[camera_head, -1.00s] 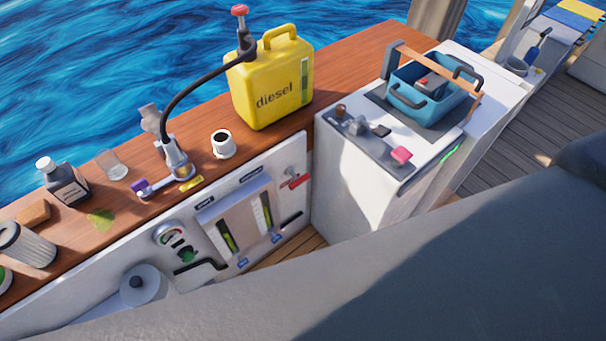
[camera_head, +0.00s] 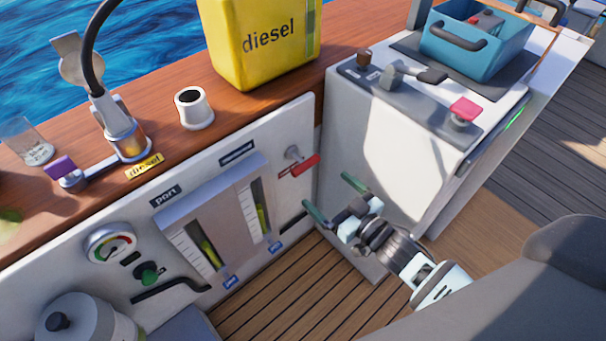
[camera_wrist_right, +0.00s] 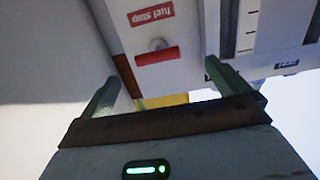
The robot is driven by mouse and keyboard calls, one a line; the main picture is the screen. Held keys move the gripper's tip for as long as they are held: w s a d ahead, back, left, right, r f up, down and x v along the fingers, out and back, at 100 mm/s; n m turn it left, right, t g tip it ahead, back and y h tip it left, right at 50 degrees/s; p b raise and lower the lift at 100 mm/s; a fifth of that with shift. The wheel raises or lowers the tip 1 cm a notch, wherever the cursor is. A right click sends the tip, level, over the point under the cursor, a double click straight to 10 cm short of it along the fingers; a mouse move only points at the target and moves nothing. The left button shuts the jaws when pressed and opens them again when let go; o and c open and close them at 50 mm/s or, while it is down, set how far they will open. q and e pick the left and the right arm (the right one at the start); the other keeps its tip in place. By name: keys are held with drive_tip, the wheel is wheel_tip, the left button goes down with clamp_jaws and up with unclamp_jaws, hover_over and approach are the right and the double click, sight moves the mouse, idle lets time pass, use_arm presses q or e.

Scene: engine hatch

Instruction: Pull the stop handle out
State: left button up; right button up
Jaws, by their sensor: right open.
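The stop handle (camera_head: 305,166) is a red bar on a grey round stem. It sits at the right end of the white side panel, below the diesel can. In the right wrist view the red handle (camera_wrist_right: 157,56) appears beside an upside-down red "fuel stop" label (camera_wrist_right: 151,14). My right gripper (camera_head: 335,198) is open and empty, below and a little right of the handle, apart from it. In the wrist view its green fingers (camera_wrist_right: 160,76) stand on either side of the handle's line, short of it. My left gripper is out of view.
Fuel gauges (camera_head: 215,225) fill the panel to the left. A yellow diesel can (camera_head: 262,45) stands above.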

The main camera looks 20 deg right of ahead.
sight(306, 163)
drive_tip(key=shift+t+y, duration=0.3)
drive_tip(key=x, duration=0.3)
drive_tip(key=b+x, duration=0.1)
drive_tip(key=x, duration=0.2)
drive_tip(key=b+x, duration=0.1)
drive_tip(key=x, duration=0.3)
drive_tip(key=shift+w+d+r, duration=0.1)
drive_tip(key=shift+d+r, duration=0.15)
drive_tip(key=shift+d, duration=0.15)
